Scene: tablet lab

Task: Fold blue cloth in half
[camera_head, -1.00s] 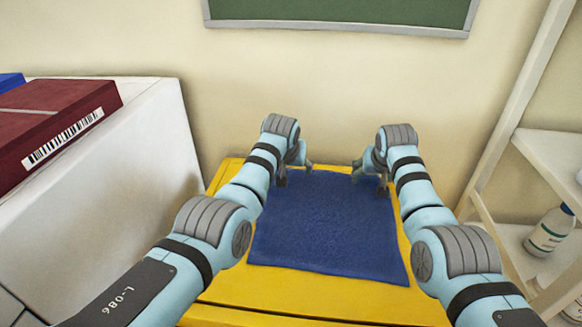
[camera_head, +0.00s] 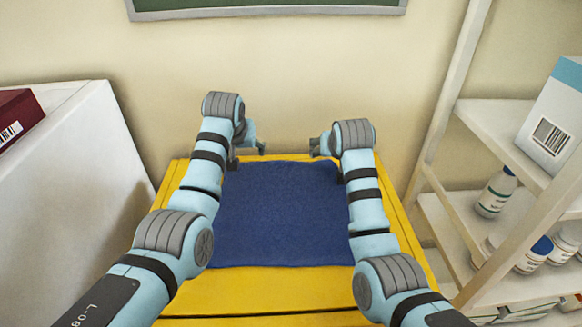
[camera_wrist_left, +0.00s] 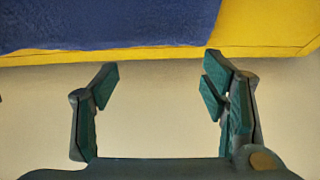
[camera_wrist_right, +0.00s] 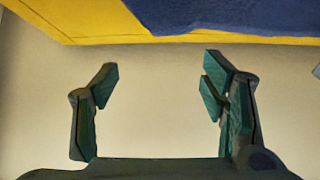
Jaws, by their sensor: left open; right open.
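The blue cloth (camera_head: 282,215) lies spread flat on the yellow table (camera_head: 262,290). Its left and right edges are partly hidden by my arms in the head view. My left gripper (camera_head: 248,154) is open and empty by the cloth's far left corner. My right gripper (camera_head: 322,156) is open and empty by the far right corner. In the left wrist view the cloth (camera_wrist_left: 110,22) is at the top, beyond the open fingers (camera_wrist_left: 160,78). In the right wrist view the cloth (camera_wrist_right: 230,15) is at the top right, apart from the open fingers (camera_wrist_right: 160,78).
A wall (camera_head: 290,80) stands behind the table. A white cabinet (camera_head: 65,170) with a dark red box (camera_head: 14,115) is on the left. A white shelf (camera_head: 500,125) with a carton (camera_head: 550,125) and several bottles is on the right.

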